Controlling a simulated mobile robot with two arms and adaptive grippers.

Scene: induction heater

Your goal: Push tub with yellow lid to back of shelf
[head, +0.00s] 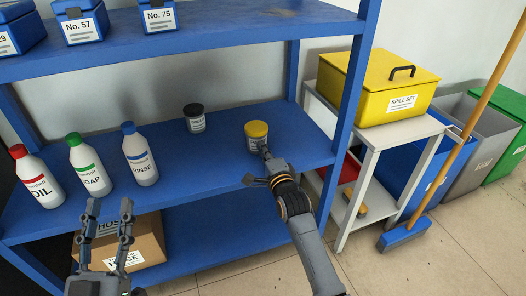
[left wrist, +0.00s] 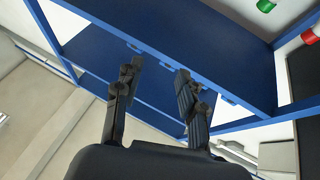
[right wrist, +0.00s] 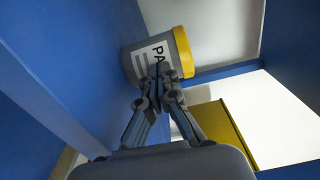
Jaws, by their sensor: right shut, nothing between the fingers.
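The tub with the yellow lid (head: 257,131) stands upright on the right part of the blue middle shelf (head: 223,160), with shelf surface visible behind it. My right gripper (head: 264,152) is shut and empty, with its fingertips at the front of the tub. In the right wrist view the tub (right wrist: 146,62) is just beyond the closed fingertips (right wrist: 158,72), which seem to touch its label side. My left gripper (head: 110,203) is open and empty in front of the shelf unit at lower left. The left wrist view shows its fingers (left wrist: 155,75) apart.
A dark-lidded tub (head: 194,119) stands left of the yellow-lidded one. OIL (head: 37,178), SOAP (head: 88,167) and RINSE (head: 139,156) bottles stand further left. The blue right post (head: 352,100) is near my right arm. A yellow spill box (head: 375,87) stands beyond it.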

